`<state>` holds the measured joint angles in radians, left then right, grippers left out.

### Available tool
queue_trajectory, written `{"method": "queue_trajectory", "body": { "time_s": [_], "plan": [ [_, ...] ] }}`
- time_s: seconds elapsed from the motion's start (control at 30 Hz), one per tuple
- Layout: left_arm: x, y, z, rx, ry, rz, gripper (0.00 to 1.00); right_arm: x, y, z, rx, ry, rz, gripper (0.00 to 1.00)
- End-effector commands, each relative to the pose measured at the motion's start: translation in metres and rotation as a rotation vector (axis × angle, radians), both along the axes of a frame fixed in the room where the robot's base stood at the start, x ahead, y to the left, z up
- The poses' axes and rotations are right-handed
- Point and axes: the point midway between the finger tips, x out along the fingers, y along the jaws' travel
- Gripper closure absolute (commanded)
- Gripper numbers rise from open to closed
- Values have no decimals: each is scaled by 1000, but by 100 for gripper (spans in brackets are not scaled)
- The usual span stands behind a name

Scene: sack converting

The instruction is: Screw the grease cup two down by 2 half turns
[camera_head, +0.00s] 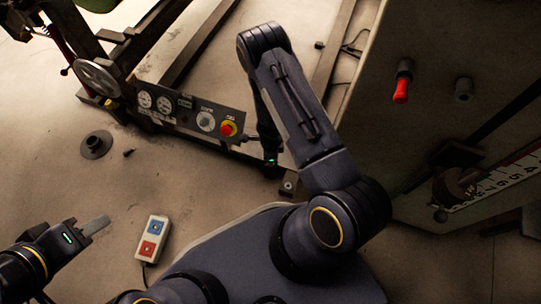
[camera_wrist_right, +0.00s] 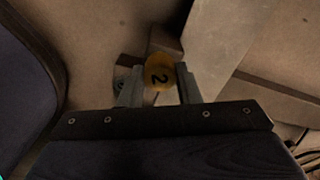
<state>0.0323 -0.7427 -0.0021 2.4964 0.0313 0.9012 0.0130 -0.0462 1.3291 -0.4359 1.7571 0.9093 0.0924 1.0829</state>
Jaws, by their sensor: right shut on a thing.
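My left gripper (camera_head: 95,226) is low at the left in the head view, away from the machine. Its fingers show edge-on, so their opening cannot be told.
A control panel (camera_head: 190,111) with gauges and a red button on yellow is left of my right wrist. A handwheel (camera_head: 98,78) stands farther left. A pendant (camera_head: 151,238) with blue and red buttons lies near my left gripper. A red-handled part (camera_head: 401,90) sticks out at right.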

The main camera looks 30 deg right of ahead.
Motion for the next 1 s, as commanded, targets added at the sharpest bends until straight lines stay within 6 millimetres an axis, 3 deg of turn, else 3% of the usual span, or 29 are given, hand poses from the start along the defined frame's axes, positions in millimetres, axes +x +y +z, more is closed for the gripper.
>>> {"method": "queue_trajectory", "body": {
  "time_s": [0.33,0.37,0.53,0.83,1.0],
  "plan": [
    [0,0,0,0,0,0,64,0,0,0,1,0,-3,93],
    [0,0,0,0,0,0,64,0,0,0,1,0,-3,69],
    [0,0,0,0,0,0,64,0,0,0,1,0,-2,48],
    [0,0,1,0,0,0,64,0,0,2,0,0,-2,48],
    [0,0,9,0,0,0,64,0,0,16,1,0,-1,48]
  ]
}}
